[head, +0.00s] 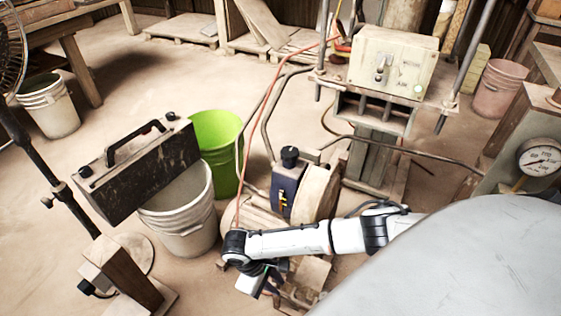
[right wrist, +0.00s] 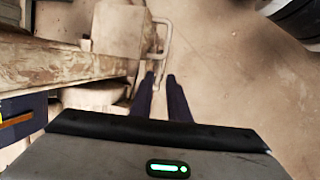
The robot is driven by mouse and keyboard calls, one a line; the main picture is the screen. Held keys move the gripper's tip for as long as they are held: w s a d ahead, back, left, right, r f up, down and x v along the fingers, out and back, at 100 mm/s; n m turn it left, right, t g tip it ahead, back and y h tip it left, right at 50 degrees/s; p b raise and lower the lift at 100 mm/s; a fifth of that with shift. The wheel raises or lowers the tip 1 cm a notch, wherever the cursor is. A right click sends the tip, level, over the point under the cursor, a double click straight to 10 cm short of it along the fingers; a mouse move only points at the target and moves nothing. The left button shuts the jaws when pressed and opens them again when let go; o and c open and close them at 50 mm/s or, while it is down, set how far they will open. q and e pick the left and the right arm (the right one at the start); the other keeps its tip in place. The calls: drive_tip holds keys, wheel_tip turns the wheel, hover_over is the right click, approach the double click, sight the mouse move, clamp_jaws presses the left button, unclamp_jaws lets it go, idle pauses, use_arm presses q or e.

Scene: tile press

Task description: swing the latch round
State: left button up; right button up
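A thin pale metal loop (right wrist: 166,38), which looks like the latch, sticks out from the side of a pale block (right wrist: 118,28) in the right wrist view. My right gripper (right wrist: 161,77) has its two dark fingers a little apart, with a narrow gap between them. The fingertips are close to the lower end of the loop; whether they touch it I cannot tell. In the head view my right gripper (head: 268,284) points down beside wooden parts (head: 312,272) low in the picture, and the latch is too small to make out there. My left gripper is not in view.
A worn beam (right wrist: 65,65) runs left of the fingers in the right wrist view; bare floor (right wrist: 235,85) lies to the right. In the head view a motor-like unit (head: 288,185), a white bucket (head: 182,215), a green bucket (head: 222,150) and a control box (head: 392,60) stand around.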

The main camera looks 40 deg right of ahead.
drive_tip(key=shift+p+v, duration=0.55)
drive_tip(key=shift+v, duration=1.55)
